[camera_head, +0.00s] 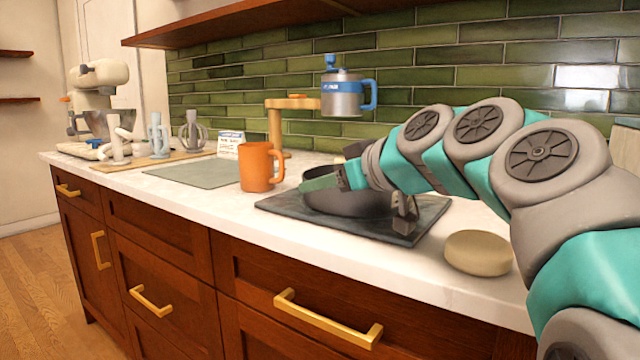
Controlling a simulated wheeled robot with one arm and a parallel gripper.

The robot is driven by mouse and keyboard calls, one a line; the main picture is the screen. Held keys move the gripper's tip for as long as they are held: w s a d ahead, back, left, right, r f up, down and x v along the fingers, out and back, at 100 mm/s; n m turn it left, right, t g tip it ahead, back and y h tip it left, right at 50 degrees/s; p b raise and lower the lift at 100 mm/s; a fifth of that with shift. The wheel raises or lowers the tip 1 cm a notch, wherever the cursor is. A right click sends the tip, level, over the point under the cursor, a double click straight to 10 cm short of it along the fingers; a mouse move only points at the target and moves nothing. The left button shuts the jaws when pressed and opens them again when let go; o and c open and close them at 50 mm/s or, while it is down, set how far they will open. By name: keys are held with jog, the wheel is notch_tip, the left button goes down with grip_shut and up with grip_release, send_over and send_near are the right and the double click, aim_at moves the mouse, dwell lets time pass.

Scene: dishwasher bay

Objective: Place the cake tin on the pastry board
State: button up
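The cake tin appears to be the dark round pan (350,203) with a grey clasp on its right side. It sits on a dark square slab (290,210) on the counter. A flat grey-green board (195,173), which looks like the pastry board, lies further left with its middle bare. My gripper (338,180) reaches in from the right and is at the tin's upper rim. Its fingers are small and partly hidden by the wrist, so I cannot tell whether they grip the rim.
An orange mug (260,167) stands between board and slab. A wooden stand (276,125), a metal pot with blue handle (342,95) and a small card (231,143) are behind. A beige disc (478,253) lies front right. A mixer (95,90) and several small items stand far left.

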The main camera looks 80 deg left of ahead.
jog(key=b+v, duration=0.2)
jog(key=v, duration=0.9)
jog(key=shift+w+d+r, duration=0.15)
jog(key=shift+w+d, duration=0.05)
jog(key=shift+d, duration=0.05)
